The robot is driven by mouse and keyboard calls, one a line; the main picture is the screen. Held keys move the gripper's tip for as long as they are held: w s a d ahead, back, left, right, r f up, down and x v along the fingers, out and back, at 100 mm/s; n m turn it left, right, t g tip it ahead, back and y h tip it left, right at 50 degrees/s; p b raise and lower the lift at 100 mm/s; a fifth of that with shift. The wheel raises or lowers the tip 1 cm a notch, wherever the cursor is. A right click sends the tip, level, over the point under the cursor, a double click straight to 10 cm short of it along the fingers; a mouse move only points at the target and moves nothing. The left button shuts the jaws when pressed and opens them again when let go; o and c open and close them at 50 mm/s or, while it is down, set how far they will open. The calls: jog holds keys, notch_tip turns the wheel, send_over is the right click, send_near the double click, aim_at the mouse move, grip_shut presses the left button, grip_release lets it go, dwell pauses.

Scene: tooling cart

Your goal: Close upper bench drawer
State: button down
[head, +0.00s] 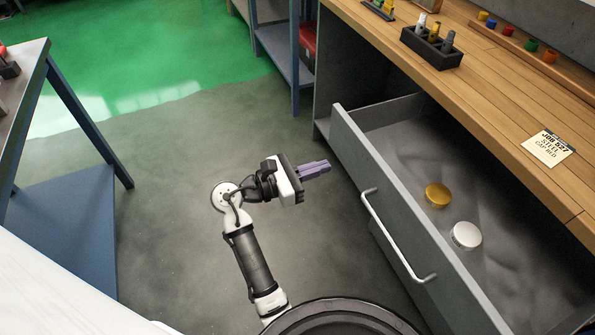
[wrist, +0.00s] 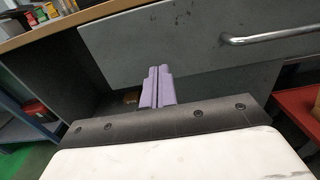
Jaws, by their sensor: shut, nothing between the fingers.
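The upper bench drawer (head: 413,232) is pulled out from under the wooden bench top in the head view, with its grey front towards me. Its bar handle (head: 393,238) runs along the front. The handle also shows at the right in the wrist view (wrist: 268,38), on the drawer front (wrist: 195,45). A gold round piece (head: 437,195) and a silver round piece (head: 466,235) lie inside the drawer. My gripper (head: 328,168) is shut and empty, with its purple fingers pointing at the drawer front, left of the handle. In the wrist view the fingertips (wrist: 158,68) appear over the front's lower edge; contact cannot be told.
The bench top (head: 500,85) carries a dark holder (head: 431,47) and a job card (head: 548,148). A blue-framed shelf (head: 284,50) stands behind. A blue-legged table (head: 62,195) stands at the left. The floor between is clear.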

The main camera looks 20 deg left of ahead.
aim_at(352, 156)
jog(key=x, duration=0.5)
jog(key=shift+w+d, duration=0.25)
jog(key=shift+w+d+r+p, duration=0.15)
jog(key=shift+w+d+p, duration=0.2)
jog(key=shift+p, duration=0.3)
jog(key=p+x, duration=0.7)
jog(key=x, duration=1.9)
jog(key=shift+f, duration=0.3)
jog(key=shift+w+d+r, duration=0.1)
jog(key=shift+r, duration=0.15)
jog(key=shift+d+r, duration=0.1)
jog(key=shift+p, duration=0.3)
